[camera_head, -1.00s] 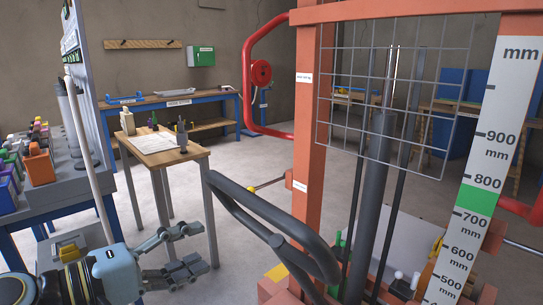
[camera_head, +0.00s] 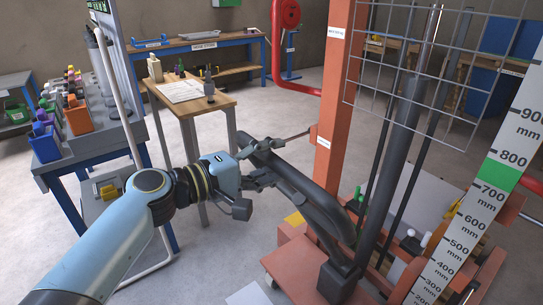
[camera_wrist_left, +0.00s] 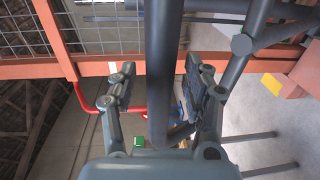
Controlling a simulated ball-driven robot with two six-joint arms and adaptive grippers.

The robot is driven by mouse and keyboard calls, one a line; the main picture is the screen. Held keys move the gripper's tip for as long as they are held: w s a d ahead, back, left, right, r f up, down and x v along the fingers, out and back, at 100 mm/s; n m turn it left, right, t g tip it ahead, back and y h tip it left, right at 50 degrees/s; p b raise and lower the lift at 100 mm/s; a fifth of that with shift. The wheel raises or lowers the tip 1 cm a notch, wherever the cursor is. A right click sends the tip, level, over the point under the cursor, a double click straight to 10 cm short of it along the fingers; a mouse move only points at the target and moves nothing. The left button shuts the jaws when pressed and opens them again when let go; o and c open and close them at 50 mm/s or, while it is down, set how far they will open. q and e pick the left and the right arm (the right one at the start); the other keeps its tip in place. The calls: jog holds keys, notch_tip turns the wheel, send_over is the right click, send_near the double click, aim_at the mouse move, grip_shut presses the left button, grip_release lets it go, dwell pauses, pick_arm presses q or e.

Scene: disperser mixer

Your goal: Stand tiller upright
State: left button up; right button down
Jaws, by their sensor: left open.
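The tiller (camera_head: 322,207) is a dark grey looped handle on the lifting machine in the head view. It leans over to the left, away from the mast, with its lower end at the machine's base. My left gripper (camera_head: 262,166) is open at the upper end of the tiller's loop. In the left wrist view, a dark bar of the tiller (camera_wrist_left: 162,75) runs between the spread fingers of my left gripper (camera_wrist_left: 157,82). I cannot tell whether either finger touches it. My right gripper is not in view.
The orange machine frame (camera_head: 335,110) with a wire mesh guard (camera_head: 400,60) stands right of the tiller. A height scale (camera_head: 480,195) is at the far right. A small wooden table (camera_head: 215,105) stands behind my left arm, and a bench with coloured bins (camera_head: 80,118) is at left.

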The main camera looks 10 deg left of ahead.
pick_arm(q)
jog(key=shift+w+d, duration=0.1)
grip_shut()
dwell(0.3)
